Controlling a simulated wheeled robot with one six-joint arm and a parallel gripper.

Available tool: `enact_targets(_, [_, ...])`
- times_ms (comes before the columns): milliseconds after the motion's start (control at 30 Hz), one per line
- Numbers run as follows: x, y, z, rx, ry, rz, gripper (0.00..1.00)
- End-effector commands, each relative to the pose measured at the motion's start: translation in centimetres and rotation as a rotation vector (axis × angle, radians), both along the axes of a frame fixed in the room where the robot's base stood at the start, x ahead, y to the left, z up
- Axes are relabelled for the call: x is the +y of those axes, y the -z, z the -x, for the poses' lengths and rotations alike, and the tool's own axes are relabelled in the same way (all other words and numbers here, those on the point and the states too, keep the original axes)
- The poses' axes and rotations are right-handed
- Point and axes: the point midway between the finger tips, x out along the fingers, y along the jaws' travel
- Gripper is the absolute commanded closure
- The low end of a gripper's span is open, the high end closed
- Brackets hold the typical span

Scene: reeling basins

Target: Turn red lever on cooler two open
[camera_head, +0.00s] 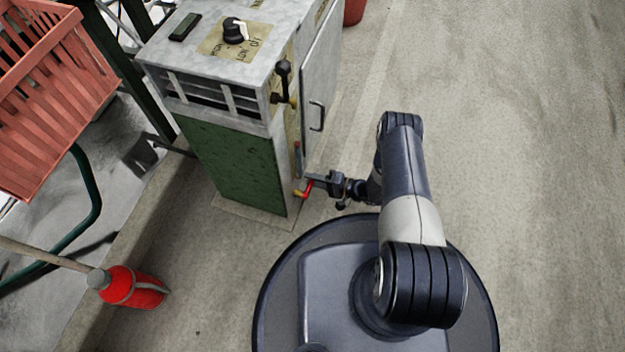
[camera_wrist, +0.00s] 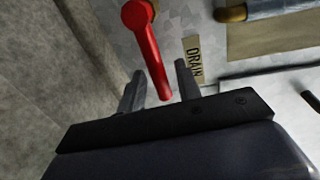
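The red lever (camera_wrist: 150,50) is in the wrist view, hanging from a round pivot on a speckled grey panel. A "DRAIN" label (camera_wrist: 194,60) is beside it. My gripper (camera_wrist: 159,86) is open, with one finger on each side of the lever's free end; I see no clear contact. In the head view the lever (camera_head: 308,188) is a small red piece by a yellow fitting (camera_head: 299,194), low on the side of a grey and green cabinet (camera_head: 235,165). My gripper (camera_head: 315,181) reaches it from the right. No cooler number is readable.
The cabinet has a top dial (camera_head: 236,31), a black-knobbed lever (camera_head: 283,80) and a door handle (camera_head: 317,116). A red slatted crate (camera_head: 50,85) and a red cylinder with a shaft (camera_head: 135,288) are at left. Concrete floor (camera_head: 540,150) is clear at right.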

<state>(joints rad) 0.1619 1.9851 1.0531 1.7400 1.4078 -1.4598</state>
Motion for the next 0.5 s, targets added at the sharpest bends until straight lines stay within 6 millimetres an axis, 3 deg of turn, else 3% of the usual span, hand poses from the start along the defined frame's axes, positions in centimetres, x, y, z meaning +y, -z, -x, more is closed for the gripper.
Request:
enact_targets(367, [0.46, 0.02, -0.18, 0.000, 0.000, 0.000, 0.67])
enact_targets(500, [0.45, 0.02, -0.18, 0.000, 0.000, 0.000, 0.79])
